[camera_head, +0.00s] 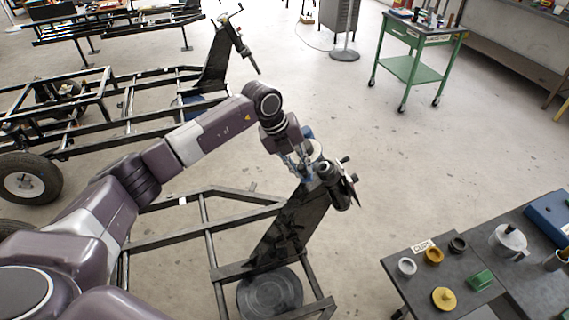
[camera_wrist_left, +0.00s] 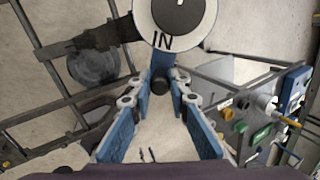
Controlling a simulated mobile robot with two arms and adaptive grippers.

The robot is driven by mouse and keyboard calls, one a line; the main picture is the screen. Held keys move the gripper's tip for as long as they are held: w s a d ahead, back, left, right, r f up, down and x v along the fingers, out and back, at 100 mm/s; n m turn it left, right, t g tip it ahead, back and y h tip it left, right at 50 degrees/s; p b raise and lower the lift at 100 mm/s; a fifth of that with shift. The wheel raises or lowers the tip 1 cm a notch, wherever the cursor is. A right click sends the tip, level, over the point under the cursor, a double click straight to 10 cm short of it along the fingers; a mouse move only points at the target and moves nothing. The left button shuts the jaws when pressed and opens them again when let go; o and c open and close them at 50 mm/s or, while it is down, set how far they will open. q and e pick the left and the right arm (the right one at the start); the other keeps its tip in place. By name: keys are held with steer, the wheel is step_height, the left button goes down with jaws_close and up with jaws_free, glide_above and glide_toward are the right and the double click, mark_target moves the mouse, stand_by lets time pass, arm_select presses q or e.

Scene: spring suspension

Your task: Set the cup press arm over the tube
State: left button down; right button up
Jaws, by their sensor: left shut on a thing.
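My left gripper (camera_head: 305,160) reaches the top of the black slanted post (camera_head: 285,232) on the near tube frame. In the left wrist view its blue-padded fingers (camera_wrist_left: 162,78) are closed around a dark round-ended part (camera_wrist_left: 160,85), which looks like the handle of the press arm. A white disc marked "IN" (camera_wrist_left: 150,22) with a dark centre is just beyond the fingertips. In the head view a dark press assembly (camera_head: 338,188) sits at the post top, partly hidden by the gripper. I cannot tell how the arm lines up with the tube. My right gripper is not in view.
A dark bench (camera_head: 400,262) at the lower right carries several cups, a green block (camera_head: 480,280) and a white pot (camera_head: 509,240). A similar frame with its own post (camera_head: 218,60) stands behind left. A green cart (camera_head: 405,68) is at the back. Open floor lies between.

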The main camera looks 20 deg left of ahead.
arm_select(q)
steer(key=w+d+r+n, duration=0.3)
steer(key=d+n, duration=0.2)
steer(key=shift+w+d+p, duration=0.15)
steer(key=shift+d+p, duration=0.15)
steer(key=shift+p, duration=0.05)
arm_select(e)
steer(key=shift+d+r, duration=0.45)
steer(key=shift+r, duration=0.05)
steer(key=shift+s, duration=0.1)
arm_select(q)
steer(key=c, duration=1.8)
jaws_free()
steer(key=shift+f, duration=0.1)
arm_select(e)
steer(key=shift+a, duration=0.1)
arm_select(q)
steer(key=v, duration=1.2)
steer(key=shift+w+d, duration=0.1)
